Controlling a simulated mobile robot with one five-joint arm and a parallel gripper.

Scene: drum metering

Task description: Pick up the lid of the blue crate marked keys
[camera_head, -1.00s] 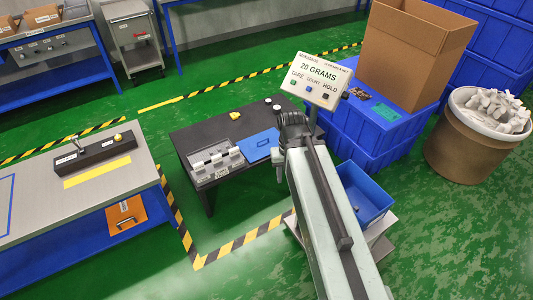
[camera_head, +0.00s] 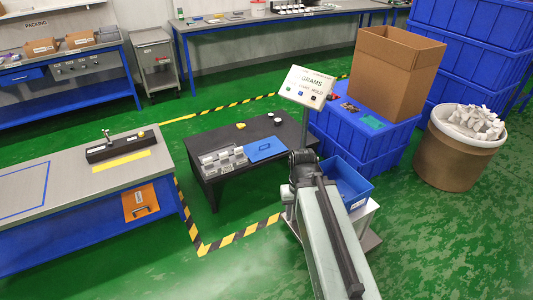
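A flat blue lid (camera_head: 265,149) with a small dark handle mark lies on the right part of the low black table (camera_head: 214,139). An open blue crate (camera_head: 359,188) stands on a pale stand to the right of my arm. It has a small white label too small to read, and my arm hides part of it. The end of my arm, with my gripper (camera_head: 303,158), is just right of the lid, in front of the table's right end. Its fingers cannot be made out, and I see nothing held.
A grey divided tray (camera_head: 222,161) sits left of the lid. A display sign (camera_head: 307,87) rises behind my gripper. Stacked blue bins (camera_head: 375,146) carry a cardboard box (camera_head: 396,72). A steel bench (camera_head: 60,190) stands left; green floor lies between.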

